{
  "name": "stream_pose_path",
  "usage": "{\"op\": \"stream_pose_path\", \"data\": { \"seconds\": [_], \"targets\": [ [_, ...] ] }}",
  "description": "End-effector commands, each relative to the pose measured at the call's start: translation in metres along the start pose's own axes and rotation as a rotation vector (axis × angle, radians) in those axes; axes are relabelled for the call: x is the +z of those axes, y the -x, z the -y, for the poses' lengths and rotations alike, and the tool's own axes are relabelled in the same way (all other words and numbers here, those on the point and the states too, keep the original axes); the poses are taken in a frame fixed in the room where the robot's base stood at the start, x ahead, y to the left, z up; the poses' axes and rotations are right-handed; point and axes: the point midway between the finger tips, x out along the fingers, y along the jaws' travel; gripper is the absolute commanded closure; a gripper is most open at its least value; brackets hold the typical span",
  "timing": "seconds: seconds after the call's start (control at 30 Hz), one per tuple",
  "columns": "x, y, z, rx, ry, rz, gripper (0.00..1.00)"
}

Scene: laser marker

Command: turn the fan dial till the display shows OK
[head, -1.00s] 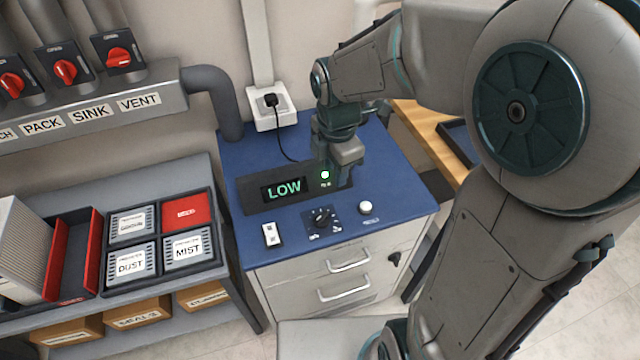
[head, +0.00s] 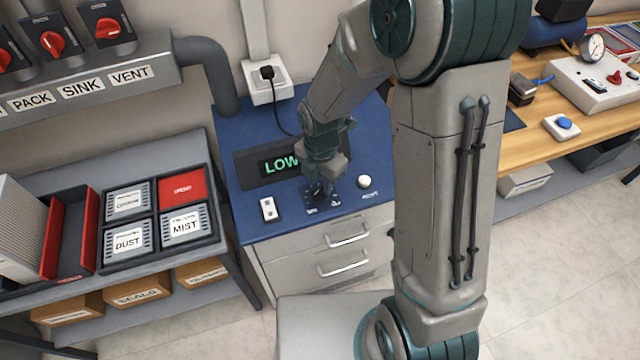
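The display (head: 276,167) stands on the blue cabinet top and reads LOW in green, its right end covered by my gripper. My gripper (head: 321,195) points down at the spot of the fan dial, in front of the display. The dial itself is hidden behind the fingers; only bits of its marked plate (head: 311,211) show. I cannot tell whether the fingers touch the dial or how far apart they are.
A white rocker switch (head: 268,209) lies left of the dial and a round white button (head: 364,182) right of it. A plugged socket (head: 267,83) is on the wall behind. A shelf with a labelled filter tray (head: 148,277) stands at left, a wooden bench (head: 545,88) at right.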

Motion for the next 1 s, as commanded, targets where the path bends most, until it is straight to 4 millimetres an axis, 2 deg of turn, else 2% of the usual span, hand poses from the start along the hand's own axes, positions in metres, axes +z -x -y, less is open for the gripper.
{"op": "stream_pose_path", "data": {
  "seconds": [0.2,0.5,0.53,0.63,1.0],
  "targets": [
    [0.000,-0.018,0.000,-0.001,0.000,0.000,0.68],
    [0.000,-0.020,0.000,0.000,-0.001,0.001,0.68],
    [0.000,-0.020,0.000,0.000,-0.001,0.001,0.71],
    [0.000,-0.020,0.000,0.001,-0.001,0.001,0.99],
    [0.000,-0.020,0.000,0.001,-0.025,0.001,1.00]
  ]
}}
